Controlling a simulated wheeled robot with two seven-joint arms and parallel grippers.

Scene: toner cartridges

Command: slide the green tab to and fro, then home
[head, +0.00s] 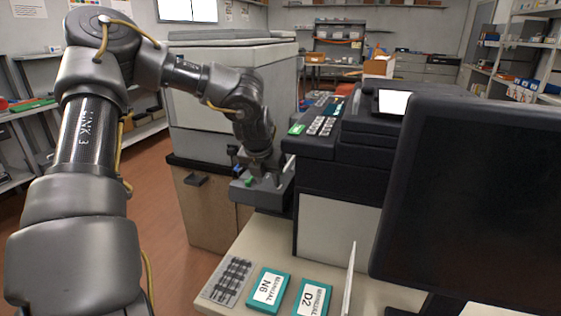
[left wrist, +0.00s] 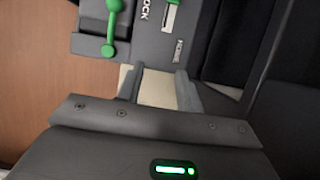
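My left gripper (head: 262,178) reaches down over a grey unit (head: 275,192) that sticks out from the dark machine. In the left wrist view its two fingers (left wrist: 159,82) stand apart with only a pale surface between them, so it is open and empty. A green piece (left wrist: 174,3) shows at the top edge of that view, by a white slot with the letters "OCK" beside it; it is partly cut off. A green lever with rounded ends (left wrist: 110,30) lies left of it. Both are beyond the fingertips, apart from them. A small green part (head: 248,182) shows beside the gripper in the head view.
The dark machine (head: 355,150) stands right of the gripper. A black monitor (head: 480,200) blocks the right foreground. Two teal boxes marked N6 (head: 268,288) and D2 (head: 312,298) and a dark slotted tray (head: 228,280) lie on the pale table. Floor is open at left.

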